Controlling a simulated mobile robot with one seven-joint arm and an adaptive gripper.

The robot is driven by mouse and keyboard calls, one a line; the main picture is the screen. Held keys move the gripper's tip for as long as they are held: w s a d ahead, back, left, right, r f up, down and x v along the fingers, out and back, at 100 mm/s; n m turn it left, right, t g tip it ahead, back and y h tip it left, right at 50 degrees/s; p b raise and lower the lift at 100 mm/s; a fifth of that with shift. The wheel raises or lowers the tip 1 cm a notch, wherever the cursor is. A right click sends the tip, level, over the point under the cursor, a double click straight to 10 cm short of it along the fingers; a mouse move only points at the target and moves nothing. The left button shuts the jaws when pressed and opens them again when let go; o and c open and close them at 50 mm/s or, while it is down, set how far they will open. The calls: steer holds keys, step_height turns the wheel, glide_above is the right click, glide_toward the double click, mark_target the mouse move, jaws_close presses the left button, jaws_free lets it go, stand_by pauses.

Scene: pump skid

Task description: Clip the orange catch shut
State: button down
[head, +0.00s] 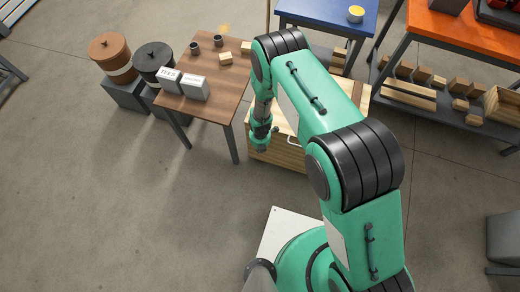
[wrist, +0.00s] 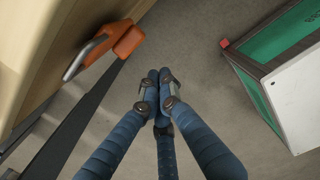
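The orange catch (wrist: 128,40) shows in the wrist view at upper left, against the pale wooden chest (wrist: 40,40). A curved grey metal bar (wrist: 86,56) runs beside it. I cannot tell how the catch is seated. My gripper (wrist: 158,84) has its blue fingers drawn together at the tips, with nothing seen between them. It is below and right of the catch in that view, apart from it. In the head view my gripper (head: 261,143) hangs at the left end of the chest (head: 280,154); the catch cannot be made out there.
A brown table (head: 218,100) with boxes and cups stands left of the chest. Dark bars (wrist: 75,125) run diagonally below the catch in the wrist view. A green and white body at right there looks like my own base. Grey floor (head: 120,210) is clear at left.

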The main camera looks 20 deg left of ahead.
steer(key=shift+s, duration=0.1)
steer(key=s+r+p, duration=0.2)
steer(key=s+r, duration=0.5)
steer(key=s, duration=0.3)
steer(key=shift+s+p, duration=0.3)
steer(key=shift+s, duration=0.1)
stand_by(0.4)
